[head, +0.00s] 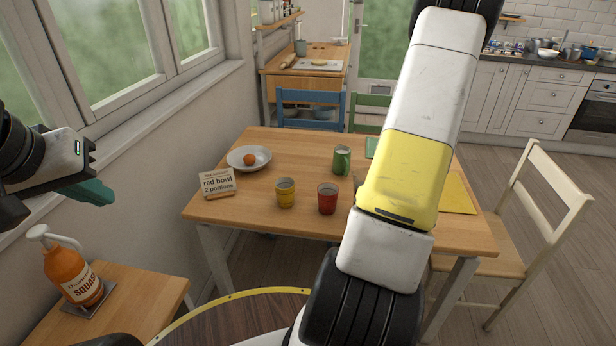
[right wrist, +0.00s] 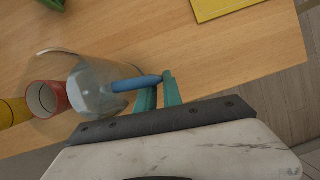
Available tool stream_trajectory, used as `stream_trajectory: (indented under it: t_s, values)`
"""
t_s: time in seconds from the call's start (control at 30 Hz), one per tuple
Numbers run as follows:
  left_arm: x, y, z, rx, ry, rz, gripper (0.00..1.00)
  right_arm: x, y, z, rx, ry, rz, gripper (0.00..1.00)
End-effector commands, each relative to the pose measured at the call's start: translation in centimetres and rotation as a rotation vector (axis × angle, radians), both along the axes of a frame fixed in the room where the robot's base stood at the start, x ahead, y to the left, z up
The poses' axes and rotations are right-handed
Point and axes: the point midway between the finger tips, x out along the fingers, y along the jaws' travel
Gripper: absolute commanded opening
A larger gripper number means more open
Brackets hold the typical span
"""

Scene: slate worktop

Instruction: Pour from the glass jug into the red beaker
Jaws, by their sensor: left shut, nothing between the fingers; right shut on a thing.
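The red beaker (head: 327,198) stands upright on the wooden table, and it also shows in the right wrist view (right wrist: 46,98). In the right wrist view, the clear glass jug (right wrist: 92,92) has a blue handle (right wrist: 137,83). My right gripper (right wrist: 162,82) is shut on that handle. The jug's glass overlaps the red beaker's edge in this view; I cannot tell its tilt or contents. In the head view, my right arm hides the right gripper and most or all of the jug. My left gripper (head: 95,193) is shut and empty at the left, away from the table objects.
A white bowl (head: 236,156) with an orange fruit and a card reading "red bowl 2 portions" (head: 217,183) are farther left. A squash bottle (head: 72,272) stands on a side table.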

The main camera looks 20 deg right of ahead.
Motion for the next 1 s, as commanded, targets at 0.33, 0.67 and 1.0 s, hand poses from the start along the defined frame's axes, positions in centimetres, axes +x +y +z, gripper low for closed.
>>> stream_trajectory:
  t_s: [0.33,0.67,1.0]
  values:
    - [0.0,0.0,0.0,0.000,0.000,0.000,0.00,0.8,0.5,2.3,-0.127,0.094,0.015,0.00]
    - [0.0,0.0,0.0,0.000,0.000,0.000,0.00,1.3,1.2,3.7,-0.249,0.204,0.019,0.00]
    - [0.0,0.0,0.0,0.000,0.000,0.000,0.00,2.2,2.2,4.8,-0.378,0.318,0.019,0.00]
